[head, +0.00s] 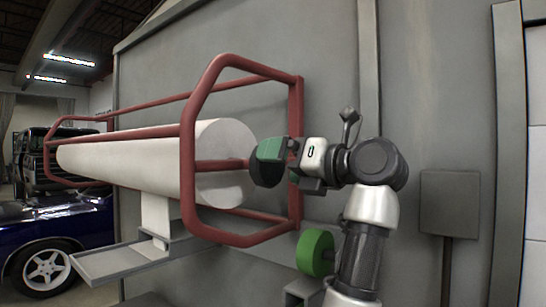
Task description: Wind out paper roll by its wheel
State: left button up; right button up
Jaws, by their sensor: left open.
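The paper roll (150,158) is a long white cylinder, lying level inside a red tube frame. A red bar sticks out of its near end. A round green wheel (316,252) shows below and to the right of the frame, beside my forearm. My left gripper (272,162) is open in front of the near end of the frame, just right of the roll's end. A green and dark part shows at its tips; I cannot tell whether this is finger or something between the fingers. It appears apart from the lower green wheel. My right gripper is out of view.
The red frame (187,150) stands out from a grey wall (430,90). A grey tray-like ledge (125,262) juts out below the roll. A grey box (450,202) is on the wall at the right. A blue car (60,235) stands at the far left.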

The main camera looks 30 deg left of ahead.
aim_at(274, 164)
pick_arm(q)
jog(key=a, duration=0.3)
jog(key=shift+w+p, duration=0.1)
jog(key=shift+p, duration=0.2)
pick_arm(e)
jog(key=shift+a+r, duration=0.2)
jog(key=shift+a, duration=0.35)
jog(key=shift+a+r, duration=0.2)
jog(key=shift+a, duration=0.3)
pick_arm(q)
jog(key=shift+c, duration=0.5)
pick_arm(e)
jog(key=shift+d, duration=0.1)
pick_arm(q)
jog(key=c, duration=0.9)
jog(key=shift+a, duration=0.1)
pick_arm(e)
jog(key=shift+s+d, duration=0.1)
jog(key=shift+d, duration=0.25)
